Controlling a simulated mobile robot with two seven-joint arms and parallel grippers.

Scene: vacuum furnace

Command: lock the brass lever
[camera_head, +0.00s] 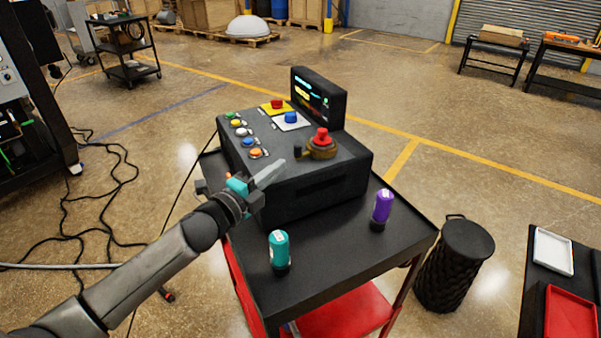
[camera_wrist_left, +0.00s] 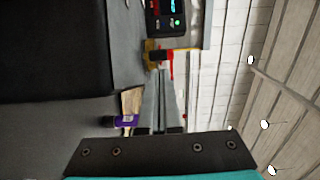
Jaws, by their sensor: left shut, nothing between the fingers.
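The brass lever (camera_head: 318,152) sits on the right part of the dark control console's (camera_head: 313,185) sloped top. It has a round brass base, a red knob on top and a dark handle end pointing left. My left gripper (camera_head: 281,166) is shut and empty, its grey fingers just left of and in front of the lever, seemingly apart from it. In the left wrist view the lever (camera_wrist_left: 150,55) shows just beyond the shut fingertips (camera_wrist_left: 160,72), which partly overlap it. Whether they touch it I cannot tell. My right gripper is not in view.
The console stands on a black cart top (camera_head: 330,270). A teal bottle (camera_head: 279,248) and a purple bottle (camera_head: 382,207) stand in front. Colored buttons (camera_head: 242,132) line the console's left, and a small screen (camera_head: 318,95) rises at the back. A black bin (camera_head: 455,262) stands right.

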